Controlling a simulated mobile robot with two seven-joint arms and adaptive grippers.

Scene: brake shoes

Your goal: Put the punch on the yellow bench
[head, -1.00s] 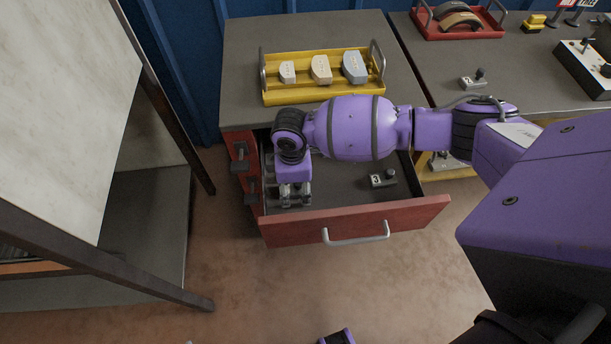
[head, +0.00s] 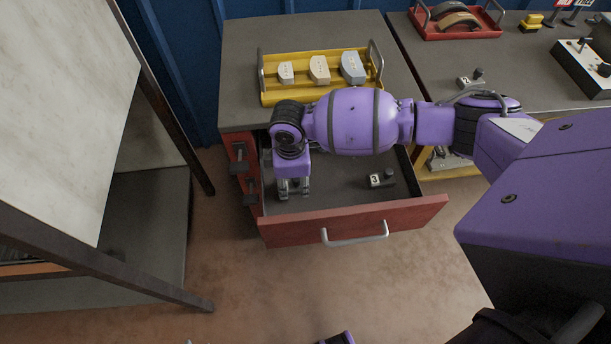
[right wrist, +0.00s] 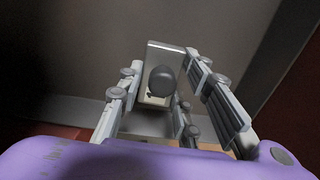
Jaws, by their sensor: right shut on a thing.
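My right gripper (head: 293,192) is inside the open red drawer, at its left end. In the right wrist view its fingers (right wrist: 170,105) are shut on a small pale block with a round dark knob, seemingly a punch (right wrist: 162,80). In the head view the fingers mostly hide it. A similar small block marked 3 with a dark knob (head: 381,179) lies in the drawer to the right. Another such block (head: 470,79) is on the grey-topped bench (head: 430,62) at right, which shows yellow framing underneath.
A yellow tray (head: 266,92) with three shoe blocks stands on the cabinet top above the drawer. The drawer front (head: 400,218) has a silver handle. A red tray (head: 430,32), a yellow item (head: 531,23) and a control box (head: 582,66) occupy the right bench.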

